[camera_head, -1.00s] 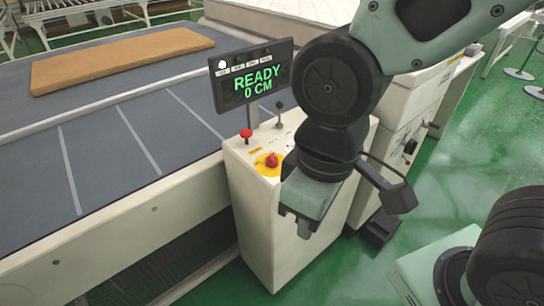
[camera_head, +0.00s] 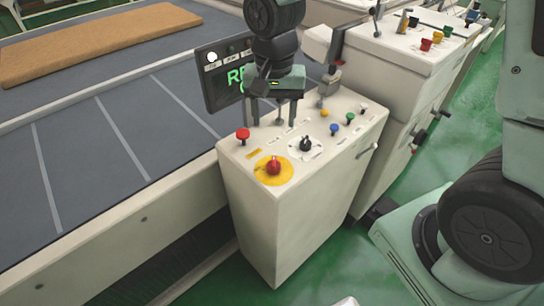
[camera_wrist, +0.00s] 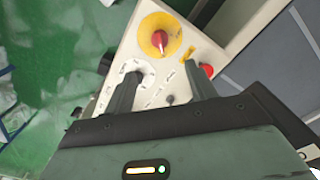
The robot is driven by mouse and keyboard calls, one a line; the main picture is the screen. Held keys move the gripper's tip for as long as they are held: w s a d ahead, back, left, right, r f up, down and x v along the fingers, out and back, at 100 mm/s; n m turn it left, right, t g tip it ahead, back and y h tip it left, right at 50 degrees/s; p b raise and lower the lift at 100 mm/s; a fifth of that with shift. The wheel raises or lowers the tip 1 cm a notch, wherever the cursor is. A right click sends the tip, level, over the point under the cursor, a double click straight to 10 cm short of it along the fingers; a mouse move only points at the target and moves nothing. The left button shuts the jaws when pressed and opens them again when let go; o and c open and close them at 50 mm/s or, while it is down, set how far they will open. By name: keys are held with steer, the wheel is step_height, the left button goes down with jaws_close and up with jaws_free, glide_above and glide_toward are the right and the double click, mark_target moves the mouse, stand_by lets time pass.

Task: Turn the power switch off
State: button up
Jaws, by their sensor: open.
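A red rotary knob (camera_head: 274,167) on a round yellow plate sits at the near corner of the cream control console (camera_head: 262,225); it looks like the power switch, but I can read no label. It also shows in the wrist view (camera_wrist: 159,40), uncovered, beyond my fingertips. My gripper (camera_head: 273,121) is open and empty, fingers pointing down over the back part of the console top, behind the knob. In the wrist view its fingertips (camera_wrist: 167,78) are spread.
A black selector (camera_head: 306,145) and several coloured buttons stand right of the knob. The red push button (camera_head: 243,134) is at the left edge. A mattress (camera_head: 95,42) lies on the grey conveyor (camera_head: 90,110).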

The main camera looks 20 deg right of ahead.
mark_target(274, 161)
step_height(274, 161, down, 15)
steer(key=shift+r+p, duration=0.2)
steer(key=shift+p, duration=0.55)
steer(key=c, duration=1)
